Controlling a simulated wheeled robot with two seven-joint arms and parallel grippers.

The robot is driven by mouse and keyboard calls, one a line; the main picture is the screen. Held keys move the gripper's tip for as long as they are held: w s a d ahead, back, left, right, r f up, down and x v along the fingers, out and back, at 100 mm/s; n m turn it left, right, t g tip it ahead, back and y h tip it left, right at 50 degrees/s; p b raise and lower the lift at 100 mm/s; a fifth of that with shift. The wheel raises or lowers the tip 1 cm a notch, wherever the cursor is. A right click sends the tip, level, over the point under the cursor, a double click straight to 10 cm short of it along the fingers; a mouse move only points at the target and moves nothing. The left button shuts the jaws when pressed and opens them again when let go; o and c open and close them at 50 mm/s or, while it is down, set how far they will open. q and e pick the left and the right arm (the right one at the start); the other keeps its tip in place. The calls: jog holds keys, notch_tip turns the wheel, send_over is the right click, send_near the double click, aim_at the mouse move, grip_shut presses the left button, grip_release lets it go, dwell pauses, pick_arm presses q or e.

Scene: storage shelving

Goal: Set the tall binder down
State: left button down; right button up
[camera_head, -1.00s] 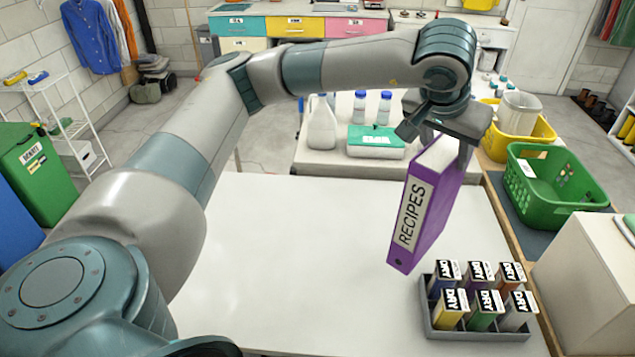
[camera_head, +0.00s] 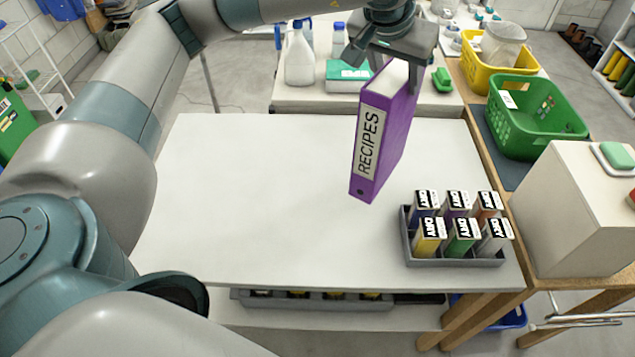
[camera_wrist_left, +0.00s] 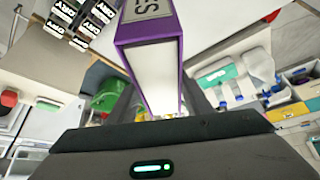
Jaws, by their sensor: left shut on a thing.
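The tall purple binder (camera_head: 381,140) carries a white label reading RECIPES on its spine. My left gripper (camera_head: 400,65) is shut on the binder's upper end, and the binder hangs below it, slightly tilted. The binder appears to be above the white table (camera_head: 250,200), but I cannot tell how large the gap under it is. In the left wrist view the binder (camera_wrist_left: 150,55) extends away from the gripper, its white page edge and purple covers showing. My right gripper is in neither view.
A grey tray (camera_head: 455,262) of several DRY boxes stands at the table's front right, close to the binder. A green basket (camera_head: 540,130), a yellow basket (camera_head: 490,72) and a beige box (camera_head: 575,215) are on the right. The table's left and middle are clear.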

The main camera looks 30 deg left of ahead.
aim_at(376, 74)
pick_arm(q)
jog(key=shift+s+a, duration=0.3)
jog(key=shift+s, duration=0.2)
jog(key=shift+s+a+r+n+y+b, duration=0.2)
jog(key=shift+s+a+n+y+b, duration=0.2)
jog(key=shift+s+a+n+b, duration=0.45)
jog(key=shift+s+a+r, duration=0.15)
jog(key=shift+s+a, duration=0.45)
jog(key=shift+a, duration=0.05)
jog(key=a+f+p, duration=0.2)
jog(key=a+f, duration=0.1)
jog(key=a, duration=0.2)
jog(key=w+a+f+p, duration=0.1)
jog(key=a+f+p, duration=0.1)
jog(key=a+f, duration=0.2)
jog(key=a, duration=0.2)
jog(key=shift+w+a, duration=0.15)
jog(key=shift+a, duration=0.15)
